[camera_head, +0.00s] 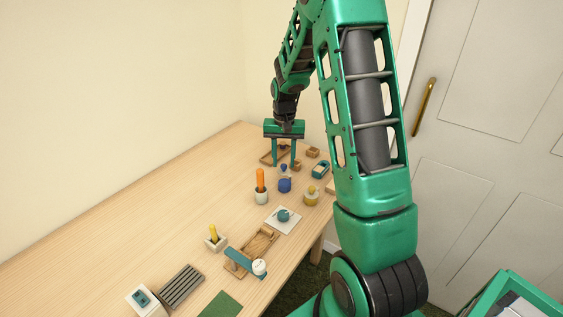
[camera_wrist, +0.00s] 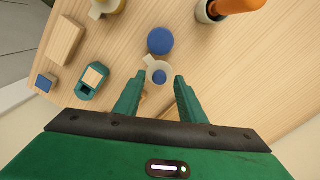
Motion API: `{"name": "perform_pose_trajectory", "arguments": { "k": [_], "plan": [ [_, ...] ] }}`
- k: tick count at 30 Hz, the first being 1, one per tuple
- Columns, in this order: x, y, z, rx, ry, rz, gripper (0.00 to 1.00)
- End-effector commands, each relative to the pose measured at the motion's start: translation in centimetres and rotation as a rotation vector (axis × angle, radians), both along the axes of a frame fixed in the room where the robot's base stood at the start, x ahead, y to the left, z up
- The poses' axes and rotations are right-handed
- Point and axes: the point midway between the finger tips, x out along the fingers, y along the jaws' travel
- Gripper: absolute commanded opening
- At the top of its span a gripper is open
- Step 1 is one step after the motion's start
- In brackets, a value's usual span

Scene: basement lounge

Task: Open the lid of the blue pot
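Two blue items stand close together. A plain round blue piece (camera_head: 284,185) shows in the head view, and its flat top (camera_wrist: 160,41) in the wrist view. Next to it is a small pale pot with a blue centre piece (camera_wrist: 159,76); it also shows in the head view (camera_head: 283,171). I cannot tell for sure which is the pot's body and which its lid. My gripper (camera_head: 284,165) points down above the table, fingers apart and empty. In the wrist view its fingertips (camera_wrist: 158,80) flank the pale pot, with no contact visible.
A white cup with an orange handle (camera_head: 261,188), a yellow-topped pot (camera_head: 311,196) and a teal boxy item (camera_head: 320,169) stand close by. Wooden blocks (camera_head: 313,153) are behind. The table's left side (camera_head: 130,215) is clear.

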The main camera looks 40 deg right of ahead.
Motion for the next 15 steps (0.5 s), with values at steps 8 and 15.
{"name": "perform_pose_trajectory", "arguments": {
  "k": [8, 15],
  "plan": [
    [0.1, 0.0, 4.7, -0.001, -0.004, 0.0, 0.37],
    [0.1, 0.0, 8.6, 0.0, -0.002, 0.0, 0.37]
  ]
}}
